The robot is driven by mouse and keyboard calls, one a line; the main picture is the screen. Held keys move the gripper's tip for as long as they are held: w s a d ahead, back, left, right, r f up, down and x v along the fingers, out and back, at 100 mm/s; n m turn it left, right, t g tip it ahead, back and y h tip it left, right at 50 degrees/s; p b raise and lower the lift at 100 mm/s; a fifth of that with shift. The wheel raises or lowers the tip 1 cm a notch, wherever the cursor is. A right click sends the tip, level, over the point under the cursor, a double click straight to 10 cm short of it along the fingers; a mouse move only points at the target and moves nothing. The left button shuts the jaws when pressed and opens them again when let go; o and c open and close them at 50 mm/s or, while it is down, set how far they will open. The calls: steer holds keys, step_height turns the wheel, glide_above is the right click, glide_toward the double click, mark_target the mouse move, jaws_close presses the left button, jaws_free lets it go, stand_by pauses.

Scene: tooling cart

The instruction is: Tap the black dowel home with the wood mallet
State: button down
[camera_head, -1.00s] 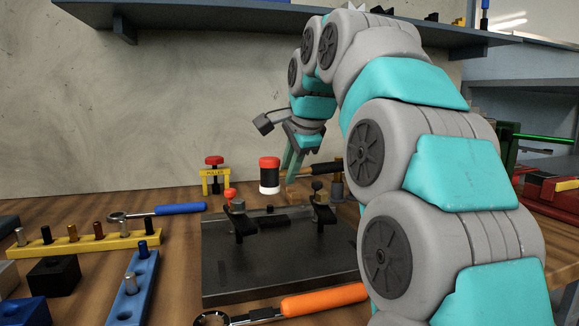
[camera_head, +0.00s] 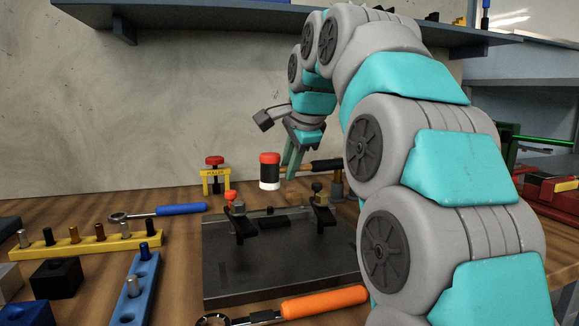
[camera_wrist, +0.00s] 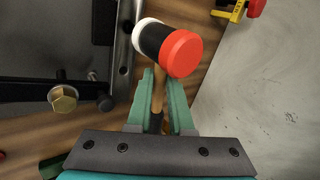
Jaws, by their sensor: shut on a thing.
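The mallet has a black head with one red and one white face, and a handle with wood and black parts. Its head (camera_head: 269,172) hangs above the back edge of the dark fixture plate (camera_head: 275,270), red face up. My gripper (camera_head: 292,170) is shut on the handle. In the wrist view, the fingers (camera_wrist: 162,92) straddle the handle just behind the mallet head (camera_wrist: 182,53). A black block (camera_head: 273,220) sits between two clamps on the plate.
The clamps (camera_head: 240,222) and (camera_head: 322,212) rise from the plate. A yellow puller (camera_head: 216,180) stands behind left. A blue-handled tool (camera_head: 180,209) and an orange-handled tool (camera_head: 325,302) lie nearby. A shelf (camera_head: 240,17) overhangs the back.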

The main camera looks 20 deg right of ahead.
steer(key=shift+w+r, duration=0.1)
steer(key=shift+r, duration=1.9)
